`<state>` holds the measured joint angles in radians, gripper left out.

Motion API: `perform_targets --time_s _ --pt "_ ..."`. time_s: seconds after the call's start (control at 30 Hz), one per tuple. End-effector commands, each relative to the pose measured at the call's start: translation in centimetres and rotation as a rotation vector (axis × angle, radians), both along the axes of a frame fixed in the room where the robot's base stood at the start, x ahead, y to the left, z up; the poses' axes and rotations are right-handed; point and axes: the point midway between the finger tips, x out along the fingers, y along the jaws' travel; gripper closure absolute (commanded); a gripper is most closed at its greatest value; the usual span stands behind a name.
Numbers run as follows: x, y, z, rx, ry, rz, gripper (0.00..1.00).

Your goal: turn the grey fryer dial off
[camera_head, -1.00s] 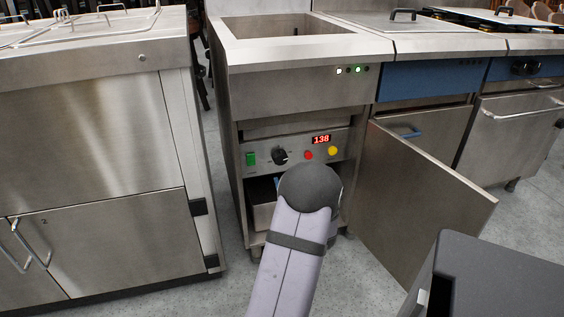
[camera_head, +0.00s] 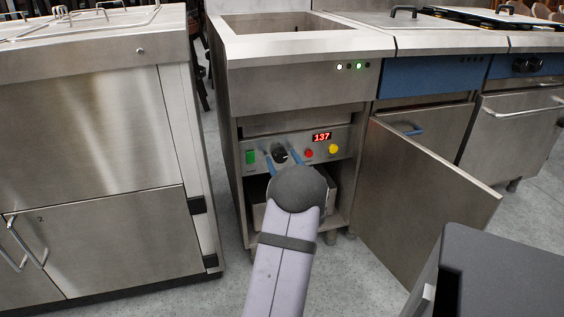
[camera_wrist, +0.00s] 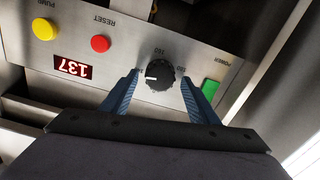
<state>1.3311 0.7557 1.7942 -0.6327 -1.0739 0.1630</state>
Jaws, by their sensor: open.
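The fryer dial (camera_head: 281,155) is a dark round knob with a white pointer mark on the grey control panel (camera_head: 263,145) of the fryer. It also shows in the wrist view (camera_wrist: 160,76), where the picture is upside down and its white mark points left. My gripper (camera_head: 284,163) has two blue fingers, one on either side of the dial. In the wrist view my gripper (camera_wrist: 160,92) is open, with gaps between both fingers and the dial. The red display (camera_head: 321,137) reads 137.
A green power switch (camera_head: 250,157) is left of the dial. A red reset button (camera_head: 309,153) and a yellow pump button (camera_head: 333,149) are right of it. The open cabinet door (camera_head: 430,200) sticks out at the right. A steel cabinet (camera_head: 90,150) stands left.

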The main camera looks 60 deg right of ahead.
Motion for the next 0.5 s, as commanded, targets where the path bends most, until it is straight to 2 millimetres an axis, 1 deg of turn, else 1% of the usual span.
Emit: perform_targets --time_s 0.13,0.43,0.47,0.5 --pt "0.53 -0.54 0.0 -0.001 0.001 -0.001 0.45" --pt "0.64 -0.65 0.06 0.0 0.0 -0.001 0.45" --pt "0.63 -0.64 0.06 0.0 0.0 -0.001 0.52" --pt "0.63 -0.64 0.06 0.0 0.0 -0.001 0.62"
